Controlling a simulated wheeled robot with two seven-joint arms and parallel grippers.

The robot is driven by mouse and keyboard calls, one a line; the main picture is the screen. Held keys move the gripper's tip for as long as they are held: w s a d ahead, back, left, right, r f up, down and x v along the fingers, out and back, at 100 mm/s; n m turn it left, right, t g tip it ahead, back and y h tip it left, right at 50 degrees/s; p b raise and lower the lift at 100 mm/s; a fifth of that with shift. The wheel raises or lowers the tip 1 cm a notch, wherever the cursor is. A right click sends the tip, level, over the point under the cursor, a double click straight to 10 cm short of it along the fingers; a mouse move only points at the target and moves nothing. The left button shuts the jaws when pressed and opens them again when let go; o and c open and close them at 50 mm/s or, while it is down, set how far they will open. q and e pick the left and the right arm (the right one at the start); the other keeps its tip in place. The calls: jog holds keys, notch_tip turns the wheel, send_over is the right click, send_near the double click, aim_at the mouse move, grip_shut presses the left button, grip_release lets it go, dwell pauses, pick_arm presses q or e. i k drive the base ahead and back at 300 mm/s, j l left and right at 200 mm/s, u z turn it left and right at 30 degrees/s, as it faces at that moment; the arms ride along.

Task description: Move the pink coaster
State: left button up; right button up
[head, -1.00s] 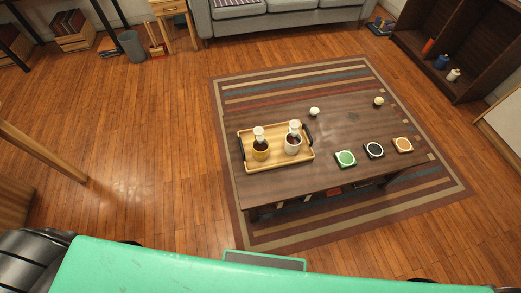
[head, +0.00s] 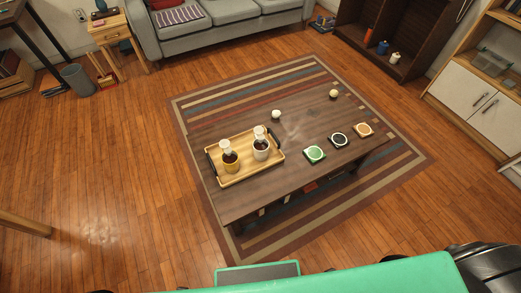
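No coaster in view looks clearly pink. Three coasters lie in a row on the right part of the low wooden table (head: 240,198): a green one (head: 315,154), a dark one with a pale edge (head: 339,140), and an orange one (head: 364,130). They lie apart from each other, and nothing is on top of them that I can make out. Neither of my grippers is in view. Only parts of my own body show along the bottom edge.

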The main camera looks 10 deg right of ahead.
aim_at(99, 23)
jog(key=j, duration=1.9)
jog(key=i+j+z, duration=0.2)
jog(key=i+j, duration=1.25)
jog(key=j, duration=0.1)
